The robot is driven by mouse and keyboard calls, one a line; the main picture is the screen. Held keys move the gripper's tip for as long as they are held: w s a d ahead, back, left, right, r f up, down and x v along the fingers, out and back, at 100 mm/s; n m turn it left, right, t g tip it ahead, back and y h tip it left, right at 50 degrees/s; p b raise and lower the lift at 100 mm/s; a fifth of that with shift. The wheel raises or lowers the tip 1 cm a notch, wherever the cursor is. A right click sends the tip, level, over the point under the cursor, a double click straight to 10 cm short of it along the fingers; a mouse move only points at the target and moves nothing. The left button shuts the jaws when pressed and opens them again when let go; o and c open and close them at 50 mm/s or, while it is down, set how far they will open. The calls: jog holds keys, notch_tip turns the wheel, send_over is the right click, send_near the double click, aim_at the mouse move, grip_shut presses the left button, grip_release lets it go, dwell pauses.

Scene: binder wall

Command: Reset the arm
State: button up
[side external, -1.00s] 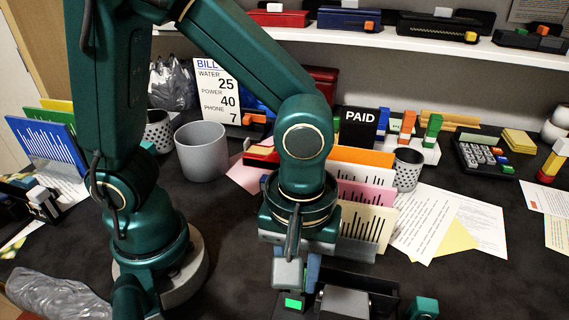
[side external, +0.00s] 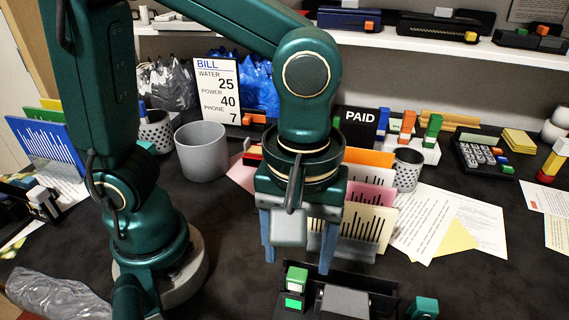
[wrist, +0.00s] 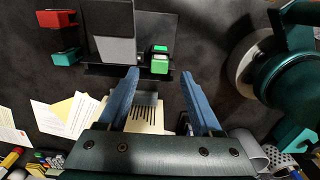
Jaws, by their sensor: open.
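My gripper (side external: 297,262) hangs pointing down over the desk, its two blue-grey fingers spread and nothing between them. The fingers are apart from this device. In the wrist view the green part (wrist: 160,58) lies just past the fingertips.
A rack of coloured cards (side external: 365,215) stands close behind my gripper. A grey cup (side external: 202,152), a BILL card (side external: 218,90) and a PAID sign (side external: 359,128) stand farther back. Papers (side external: 455,220) lie at right.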

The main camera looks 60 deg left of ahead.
jog(key=a+r+m+t, duration=0.4)
jog(key=a+m, duration=0.5)
jog(key=a, duration=0.3)
jog(key=shift+t, duration=0.8)
